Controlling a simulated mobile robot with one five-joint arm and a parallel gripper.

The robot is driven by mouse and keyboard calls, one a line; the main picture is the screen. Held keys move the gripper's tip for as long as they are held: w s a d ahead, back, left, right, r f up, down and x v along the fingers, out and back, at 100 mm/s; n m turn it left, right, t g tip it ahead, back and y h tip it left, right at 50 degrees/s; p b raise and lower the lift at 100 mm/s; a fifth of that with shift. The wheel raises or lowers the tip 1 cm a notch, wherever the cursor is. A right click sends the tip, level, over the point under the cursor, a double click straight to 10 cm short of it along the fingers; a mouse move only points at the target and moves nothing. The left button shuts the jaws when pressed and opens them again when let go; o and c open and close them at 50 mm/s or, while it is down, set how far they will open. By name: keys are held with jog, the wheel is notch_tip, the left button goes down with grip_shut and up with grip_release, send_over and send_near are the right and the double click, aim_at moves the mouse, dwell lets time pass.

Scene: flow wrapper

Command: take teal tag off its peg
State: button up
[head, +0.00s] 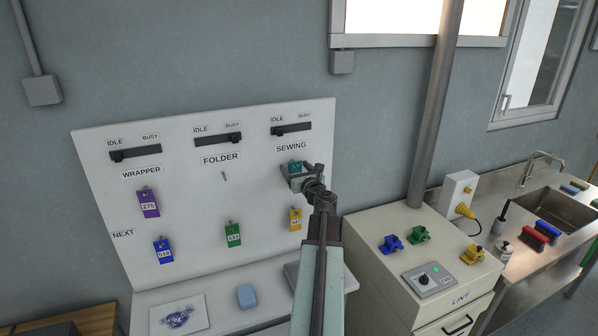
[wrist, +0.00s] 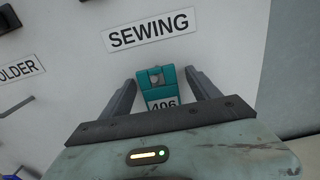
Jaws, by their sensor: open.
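The teal tag (wrist: 157,85) hangs on the white board below the SEWING label, its lower part with the number 406 partly hidden by my gripper in the wrist view. The peg shows as a small grey spot (wrist: 155,76) at the tag's upper part. My gripper (wrist: 157,80) is open, with one finger on each side of the tag. In the head view a bit of the teal tag (head: 295,167) shows above my gripper (head: 292,174), which is at the board under SEWING.
Purple (head: 148,203), blue (head: 163,250), green (head: 233,234) and yellow (head: 295,219) tags hang on the same board (head: 110,175). The peg under FOLDER (head: 224,175) is bare. A cream cabinet (head: 375,262) stands right of my arm. A ledge with a blue block (head: 246,295) lies below.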

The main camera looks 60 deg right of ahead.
jog(key=c, duration=1.4)
jog(key=shift+r, duration=0.1)
jog(key=shift+r+p, duration=0.35)
jog(key=shift+p, duration=0.1)
jog(key=shift+a, duration=0.1)
jog(key=v, duration=0.9)
dwell(0.4)
jog(key=shift+f, duration=0.1)
notch_tip(320, 180, down, 13)
jog(key=b, duration=1.3)
